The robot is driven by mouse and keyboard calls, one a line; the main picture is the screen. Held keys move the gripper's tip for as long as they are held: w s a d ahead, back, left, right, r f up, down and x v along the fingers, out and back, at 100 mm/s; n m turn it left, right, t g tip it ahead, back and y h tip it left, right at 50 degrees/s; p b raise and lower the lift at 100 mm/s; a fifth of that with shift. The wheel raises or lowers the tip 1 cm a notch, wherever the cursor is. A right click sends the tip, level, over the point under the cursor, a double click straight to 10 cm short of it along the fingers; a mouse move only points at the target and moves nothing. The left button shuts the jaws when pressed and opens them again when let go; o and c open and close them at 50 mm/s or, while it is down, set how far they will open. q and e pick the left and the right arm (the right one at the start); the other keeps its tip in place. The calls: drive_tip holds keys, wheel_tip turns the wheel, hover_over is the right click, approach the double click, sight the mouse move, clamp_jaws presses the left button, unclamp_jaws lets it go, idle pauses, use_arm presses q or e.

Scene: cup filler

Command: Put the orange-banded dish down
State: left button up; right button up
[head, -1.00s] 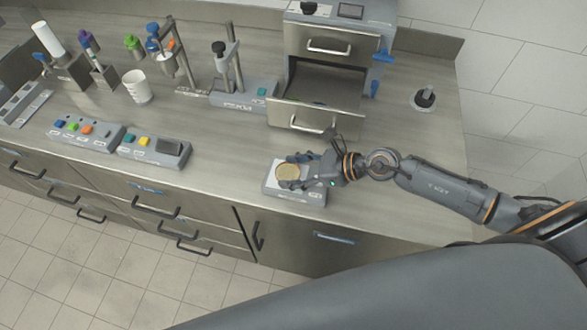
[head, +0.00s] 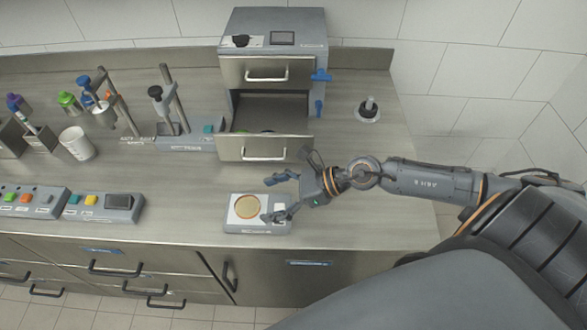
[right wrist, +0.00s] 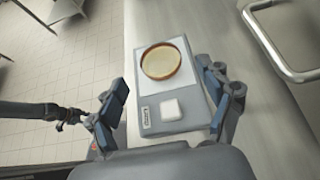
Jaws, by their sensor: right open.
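The orange-banded dish (head: 246,206) lies flat on the pale plate of a small grey device (head: 279,228) near the counter's front edge. In the right wrist view the dish (right wrist: 161,62) is a shallow round dish with a tan inside and an orange-brown rim. My right gripper (head: 275,198) is open just right of the dish. In the right wrist view its fingers (right wrist: 168,105) are spread on both sides of the device, and nothing is between them but the device's near part below. The dish is clear of both fingers. My left gripper is not in view.
A steel cabinet with an open drawer (head: 263,148) stands behind the right gripper. Button boxes (head: 103,206), a white cup (head: 77,143) and stands (head: 168,108) are to the left. A black-knobbed item (head: 368,109) is at the back right. The counter right of the device is clear.

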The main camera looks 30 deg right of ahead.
drive_tip(key=b+v, duration=0.1)
drive_tip(key=v, duration=0.3)
drive_tip(key=shift+s+f, duration=0.1)
drive_tip(key=shift+s, duration=0.1)
drive_tip(key=shift+s+d, duration=0.15)
drive_tip(key=shift+d, duration=0.15)
drive_tip(key=shift+s+d+r, duration=0.4)
drive_tip(key=shift+d+r, duration=0.3)
drive_tip(key=shift+r, duration=0.1)
